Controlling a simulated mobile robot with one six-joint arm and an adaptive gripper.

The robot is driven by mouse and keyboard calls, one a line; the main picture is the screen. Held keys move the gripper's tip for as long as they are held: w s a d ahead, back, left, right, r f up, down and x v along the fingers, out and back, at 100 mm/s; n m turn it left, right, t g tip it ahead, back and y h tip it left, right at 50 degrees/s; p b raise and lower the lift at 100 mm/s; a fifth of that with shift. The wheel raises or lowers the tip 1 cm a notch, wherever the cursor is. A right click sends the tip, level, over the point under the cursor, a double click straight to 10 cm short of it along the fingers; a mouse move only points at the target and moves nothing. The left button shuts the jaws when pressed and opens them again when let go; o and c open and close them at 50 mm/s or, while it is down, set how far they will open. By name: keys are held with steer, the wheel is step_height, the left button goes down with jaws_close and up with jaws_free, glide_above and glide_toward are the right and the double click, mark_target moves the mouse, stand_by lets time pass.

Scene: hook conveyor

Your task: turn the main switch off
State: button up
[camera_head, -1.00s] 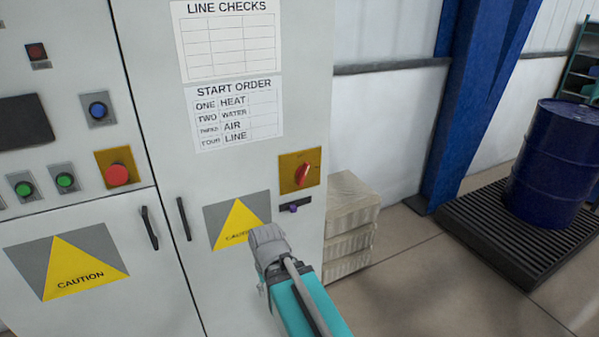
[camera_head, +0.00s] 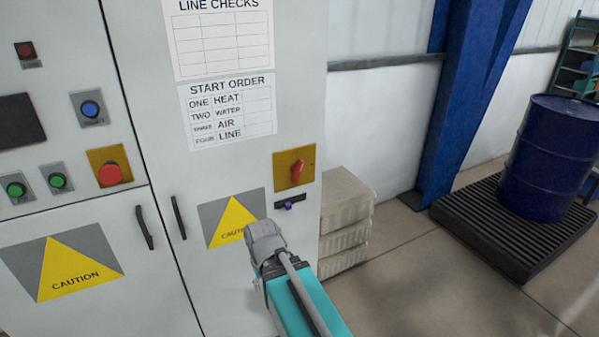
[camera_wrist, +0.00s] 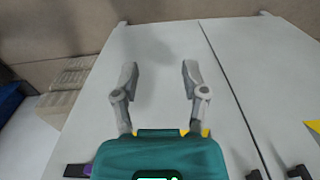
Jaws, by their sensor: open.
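The main switch is a red rotary knob (camera_head: 297,172) on a yellow plate (camera_head: 282,180), on the right door of the grey cabinet (camera_head: 235,165). The knob looks near upright, leaning slightly. The switch does not show in the wrist view.
A small dark bar with a purple part (camera_head: 289,204) sits below the switch. Door handles (camera_head: 179,217) are to the left. An emergency button (camera_head: 110,174) is on the left panel. Pale stacked blocks (camera_head: 345,215) stand beside the cabinet. A blue drum (camera_head: 548,155) is far right.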

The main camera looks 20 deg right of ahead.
steer(key=w+d+r+y+p, duration=0.1)
steer(key=w+d+r+p, duration=0.2)
steer(key=w+r+p, duration=0.3)
steer(key=t+y+p, duration=0.3)
steer(key=t+p, duration=0.1)
steer(key=p, duration=1.4)
glide_toward(302, 167)
steer(key=r, duration=0.1)
steer(key=shift+s+d, duration=0.4)
steer(key=shift+f, duration=0.15)
steer(key=b+x, duration=0.7)
steer(key=x, duration=0.2)
steer(key=b+x, duration=0.4)
steer(key=shift+w+a+b, duration=0.35)
steer(key=shift+c, duration=0.2)
